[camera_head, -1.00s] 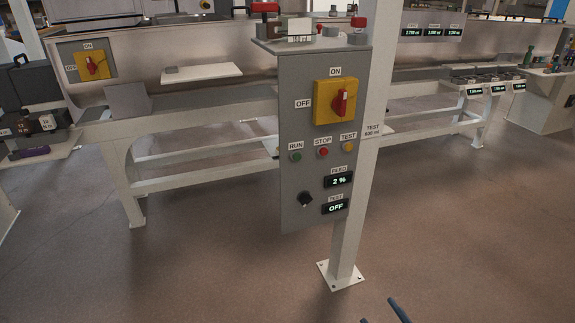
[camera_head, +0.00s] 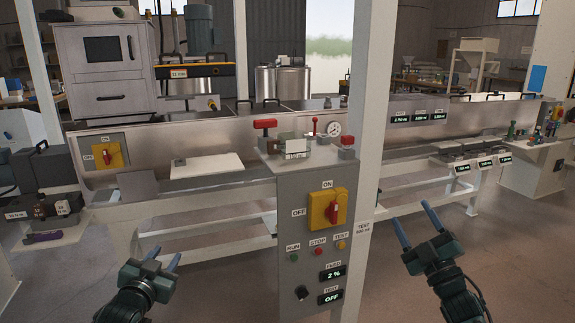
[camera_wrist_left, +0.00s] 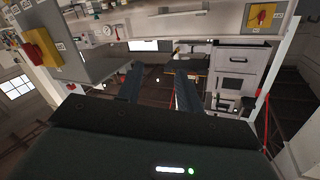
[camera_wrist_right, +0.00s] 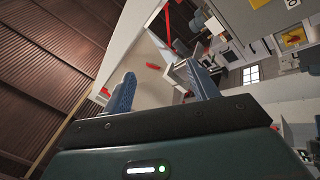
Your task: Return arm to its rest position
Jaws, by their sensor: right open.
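My right gripper (camera_head: 415,226) is open and empty, raised in free space to the right of the white post in the head view. Its two blue fingers stand apart in the right wrist view (camera_wrist_right: 163,88). My left gripper (camera_head: 165,256) is low at the left of the control panel in the head view. Its fingers stand apart with nothing between them, and they also show in the left wrist view (camera_wrist_left: 157,82). Neither gripper touches anything that I can see.
A grey control panel (camera_head: 313,262) with a red-and-yellow switch (camera_head: 328,208) stands in the centre. A white post (camera_head: 366,150) rises beside it. A steel tank (camera_head: 215,138) on a white frame runs behind. A black case (camera_head: 42,170) stands at left. Floor (camera_head: 385,283) shows clear at right.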

